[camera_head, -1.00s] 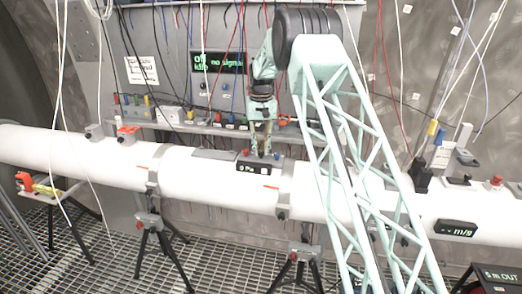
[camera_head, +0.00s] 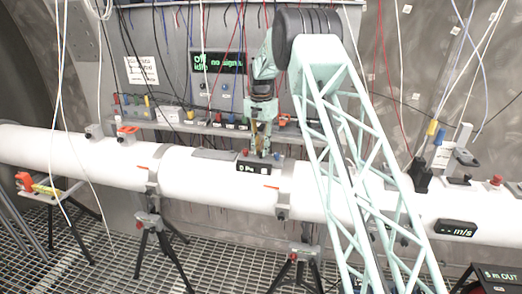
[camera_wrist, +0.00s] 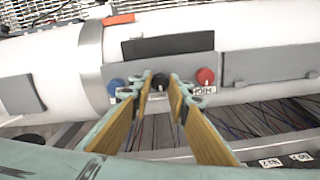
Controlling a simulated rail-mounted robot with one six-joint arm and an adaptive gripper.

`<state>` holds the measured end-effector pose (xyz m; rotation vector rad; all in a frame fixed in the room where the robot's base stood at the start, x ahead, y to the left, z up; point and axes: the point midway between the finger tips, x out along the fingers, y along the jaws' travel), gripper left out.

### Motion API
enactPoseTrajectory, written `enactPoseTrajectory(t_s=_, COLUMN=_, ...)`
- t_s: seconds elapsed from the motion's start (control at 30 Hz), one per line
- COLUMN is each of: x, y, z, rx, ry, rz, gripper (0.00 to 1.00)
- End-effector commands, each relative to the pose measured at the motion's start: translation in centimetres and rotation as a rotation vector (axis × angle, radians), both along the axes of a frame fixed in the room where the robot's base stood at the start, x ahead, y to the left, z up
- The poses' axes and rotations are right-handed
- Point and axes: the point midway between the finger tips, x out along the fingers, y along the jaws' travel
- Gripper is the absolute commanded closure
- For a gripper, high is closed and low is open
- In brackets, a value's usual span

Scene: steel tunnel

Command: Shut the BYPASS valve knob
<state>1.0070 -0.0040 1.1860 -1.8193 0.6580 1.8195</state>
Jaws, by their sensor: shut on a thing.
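A small grey valve block (camera_wrist: 187,103) sits on the white pipe with a blue knob (camera_wrist: 116,86), a dark middle knob (camera_wrist: 160,81) and a red knob (camera_wrist: 205,76). In the wrist view my gripper (camera_wrist: 161,92) has its two fingers on either side of the dark knob and is shut on it. The fingertips hide part of the knob, and how far it is turned is not clear. No BYPASS lettering is readable. In the head view my gripper (camera_head: 261,152) points down onto this block, behind a dark display (camera_head: 255,169) reading in Pa.
The white pipe (camera_head: 215,185) runs across the scene on tripods. A shelf with several coloured plugs and a lit screen (camera_head: 219,63) stand behind. Loose cables hang around my arm. Another display (camera_head: 456,229) sits on the pipe at right.

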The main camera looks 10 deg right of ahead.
Motion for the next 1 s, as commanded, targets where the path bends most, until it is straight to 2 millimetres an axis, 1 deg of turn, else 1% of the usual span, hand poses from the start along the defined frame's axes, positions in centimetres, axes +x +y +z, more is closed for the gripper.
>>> enactPoseTrajectory(t_s=0.43, x=0.04, y=-0.01, z=0.07, rx=0.000, ry=-0.001, rz=-0.014, gripper=0.94)
enactPoseTrajectory(t_s=0.47, x=0.04, y=-0.01, z=0.07, rx=0.000, ry=-0.001, rz=-0.014, gripper=0.83)
enactPoseTrajectory(t_s=0.6, x=0.04, y=0.00, z=0.06, rx=0.000, ry=-0.001, rz=-0.013, gripper=0.70)
enactPoseTrajectory(t_s=1.0, x=0.02, y=-0.01, z=0.18, rx=0.000, ry=0.000, rz=-0.013, gripper=0.70)
